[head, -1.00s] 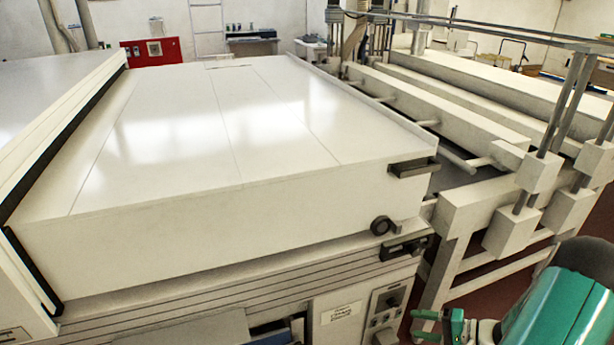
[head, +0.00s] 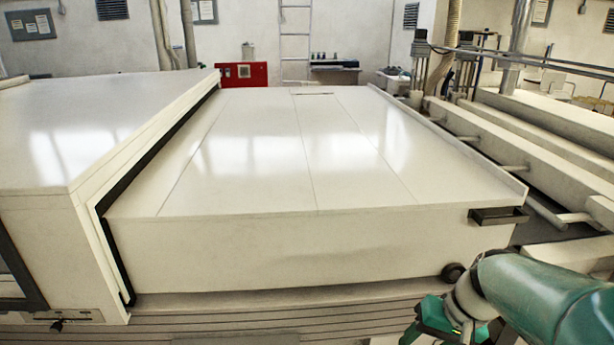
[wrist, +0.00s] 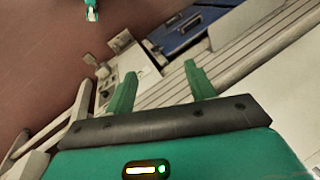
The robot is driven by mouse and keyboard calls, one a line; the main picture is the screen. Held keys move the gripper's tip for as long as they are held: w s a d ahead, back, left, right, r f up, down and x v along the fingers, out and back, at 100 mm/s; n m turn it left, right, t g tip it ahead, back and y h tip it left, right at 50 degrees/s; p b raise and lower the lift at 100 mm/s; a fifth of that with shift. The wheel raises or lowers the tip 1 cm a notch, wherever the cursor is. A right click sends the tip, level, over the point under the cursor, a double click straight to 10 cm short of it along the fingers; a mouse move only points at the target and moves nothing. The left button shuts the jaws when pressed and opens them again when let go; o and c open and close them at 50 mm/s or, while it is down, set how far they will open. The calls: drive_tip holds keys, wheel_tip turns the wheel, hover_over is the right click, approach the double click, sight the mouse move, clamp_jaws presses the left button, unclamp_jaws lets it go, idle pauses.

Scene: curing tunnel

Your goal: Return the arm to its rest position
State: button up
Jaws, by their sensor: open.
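My gripper shows in the wrist view (wrist: 160,92), with its two green fingers spread apart and nothing between them. Beyond the fingers are the grooved side of the machine and a red-brown floor. In the head view my green arm comes in at the lower right, in front of the machine's near right corner. The fingertips cannot be made out clearly in the head view.
A large white curing machine (head: 260,240) with a flat glossy top fills the middle. A dark handle (head: 498,215) juts from its right corner, close to my arm. White rails (head: 540,160) run along the right. Open floor (wrist: 40,60) shows in the wrist view.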

drive_tip(key=s+a+r+n+t+h, duration=0.2)
drive_tip(key=s+a+r+t+h, duration=0.1)
drive_tip(key=s+a+r, duration=0.3)
drive_tip(key=shift+s+r+t+h, duration=0.3)
drive_tip(key=shift+s+r+t, duration=0.3)
drive_tip(key=shift+r, duration=0.75)
drive_tip(key=shift+a, duration=0.1)
